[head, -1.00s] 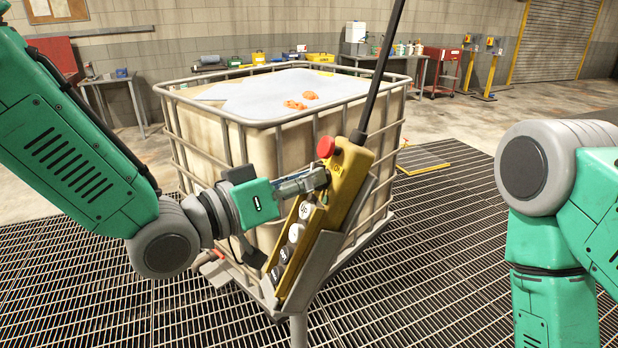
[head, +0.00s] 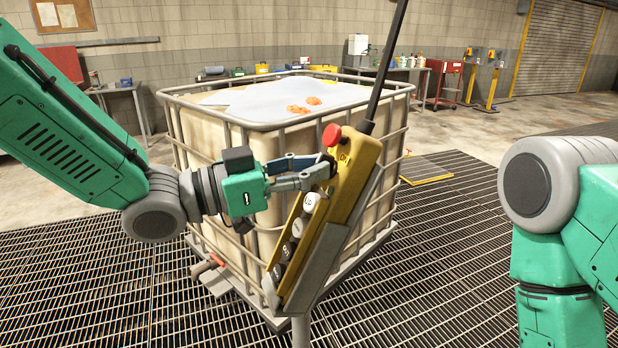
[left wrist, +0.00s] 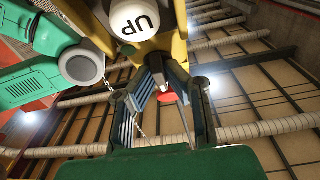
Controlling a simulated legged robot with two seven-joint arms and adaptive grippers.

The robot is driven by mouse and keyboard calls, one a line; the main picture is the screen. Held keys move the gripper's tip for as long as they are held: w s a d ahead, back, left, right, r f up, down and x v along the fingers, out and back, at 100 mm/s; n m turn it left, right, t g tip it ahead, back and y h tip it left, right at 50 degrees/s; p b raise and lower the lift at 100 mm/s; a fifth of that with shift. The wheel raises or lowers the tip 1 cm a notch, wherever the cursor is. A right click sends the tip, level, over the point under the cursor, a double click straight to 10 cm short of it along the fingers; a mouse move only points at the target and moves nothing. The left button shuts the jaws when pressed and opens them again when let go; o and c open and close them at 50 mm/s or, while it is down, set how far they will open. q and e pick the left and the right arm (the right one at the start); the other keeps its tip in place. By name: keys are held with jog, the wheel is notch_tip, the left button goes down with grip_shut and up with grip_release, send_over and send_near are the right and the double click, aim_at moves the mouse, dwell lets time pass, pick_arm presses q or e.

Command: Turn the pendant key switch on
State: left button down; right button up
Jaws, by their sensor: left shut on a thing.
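The yellow pendant (head: 353,183) hangs tilted in a grey holder, with a red stop button (head: 332,135) at its top and white and dark push buttons down its face. In the left wrist view a white button marked UP (left wrist: 134,18) shows near the top, and the red button (left wrist: 176,94) shows behind the fingers. My left gripper (head: 328,167) is at the pendant's face just below the red button, shut on the key of the key switch. The fingers mostly hide the key. My left gripper also shows in the left wrist view (left wrist: 170,75). My right gripper is out of view.
A caged tank (head: 205,155) stands right behind the pendant, with orange gloves (head: 303,106) on its top. A black cable (head: 386,65) rises from the pendant. The grating floor (head: 440,250) is open at right. My right arm's elbow shows at the right edge.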

pick_arm(q)
jog(key=m+g, duration=0.2)
jog(key=m, duration=0.1)
jog(key=m+g+b, duration=0.1)
jog(key=m+g, duration=0.1)
jog(key=m, duration=0.1)
jog(key=shift+f+m, duration=0.2)
jog(key=shift+m, duration=0.6)
jog(key=c, duration=1.7)
grip_release()
jog(key=shift+o, duration=0.3)
jog(key=shift+w+d, duration=0.15)
jog(key=shift+d, duration=0.05)
jog(key=shift+r, duration=0.15)
